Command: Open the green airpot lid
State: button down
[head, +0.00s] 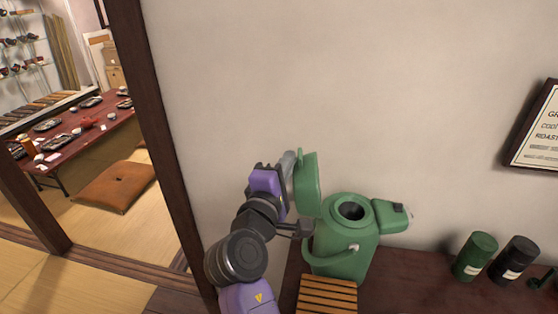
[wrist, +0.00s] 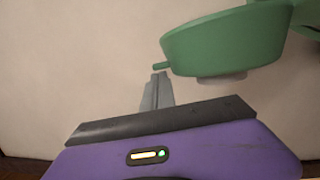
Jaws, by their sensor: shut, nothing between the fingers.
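The green airpot (head: 340,250) stands on a dark wooden counter against the wall. Its green lid (head: 307,183) is swung up and stands upright on the left side of the pot. The dark round mouth (head: 351,210) of the pot is exposed. My gripper (head: 288,168) is beside the lid on its left, at about the lid's height. In the wrist view the fingers (wrist: 158,90) are together and empty, with their tips close to the edge of the green lid (wrist: 225,45). I cannot tell whether they touch it.
A slatted wooden board (head: 328,294) lies in front of the airpot. A green canister (head: 475,256) and a black canister (head: 513,261) stand to the right on the counter (head: 410,285). A dark wooden post (head: 160,120) is at the left, and a framed sign (head: 538,130) hangs at the right.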

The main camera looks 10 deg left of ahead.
aim_at(316, 166)
jog(key=d+m+p, duration=0.1)
jog(key=d, duration=0.1)
jog(key=d+r+m+p, duration=0.1)
jog(key=d, duration=0.1)
jog(key=d+r+m+p, duration=0.1)
jog(key=shift+w+d+r+m+g, duration=0.1)
jog(key=shift+w+d+m+g, duration=0.1)
jog(key=shift+d+m+g, duration=0.2)
jog(key=shift+d, duration=0.2)
